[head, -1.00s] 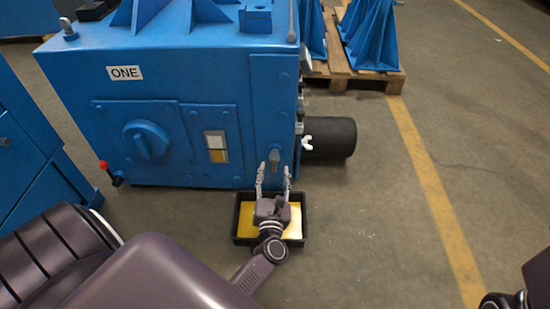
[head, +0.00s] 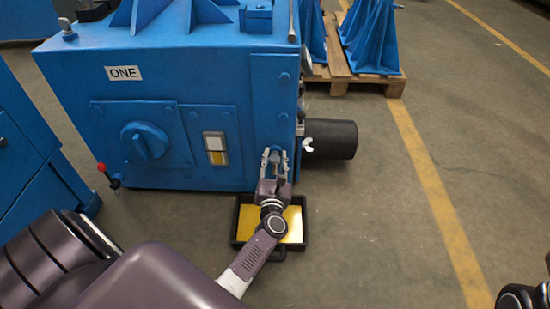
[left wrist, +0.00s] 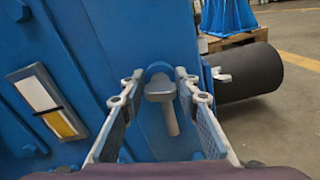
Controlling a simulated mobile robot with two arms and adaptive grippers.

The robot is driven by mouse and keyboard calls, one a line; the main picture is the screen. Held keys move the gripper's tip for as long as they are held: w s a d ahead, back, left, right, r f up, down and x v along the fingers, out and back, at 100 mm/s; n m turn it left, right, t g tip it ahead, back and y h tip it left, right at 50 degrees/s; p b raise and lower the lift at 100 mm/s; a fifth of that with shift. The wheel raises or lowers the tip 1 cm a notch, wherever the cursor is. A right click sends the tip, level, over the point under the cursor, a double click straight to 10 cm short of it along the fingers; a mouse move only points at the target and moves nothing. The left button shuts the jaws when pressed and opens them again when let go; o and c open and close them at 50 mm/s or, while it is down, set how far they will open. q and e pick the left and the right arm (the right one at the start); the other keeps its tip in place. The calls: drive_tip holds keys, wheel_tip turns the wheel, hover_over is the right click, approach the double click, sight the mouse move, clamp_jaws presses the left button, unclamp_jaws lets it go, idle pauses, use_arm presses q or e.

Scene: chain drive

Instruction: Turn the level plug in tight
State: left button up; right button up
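The level plug appears to be the grey fitting (left wrist: 160,88) low on the front of the blue housing, with a rounded head and a short bar pointing down. A blue round boss shows behind it in the left wrist view. My left gripper (head: 274,156) is at the plug, with one finger on each side. In the left wrist view the fingers (left wrist: 159,76) are apart, with gaps visible between them and the plug's head. In the head view the fingers partly hide the plug.
The blue housing (head: 70,85) carries a knob (head: 146,142), a white-and-yellow gauge (head: 215,147) and a red-tipped lever (head: 107,173). A black cylinder (head: 332,138) and white wing nut (head: 307,145) are to the right. A black tray (head: 237,230) with yellow inside lies below. Floor at right is clear.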

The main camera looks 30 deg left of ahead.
use_arm(q)
drive_tip(key=c, duration=0.7)
drive_tip(key=shift+o, duration=0.2)
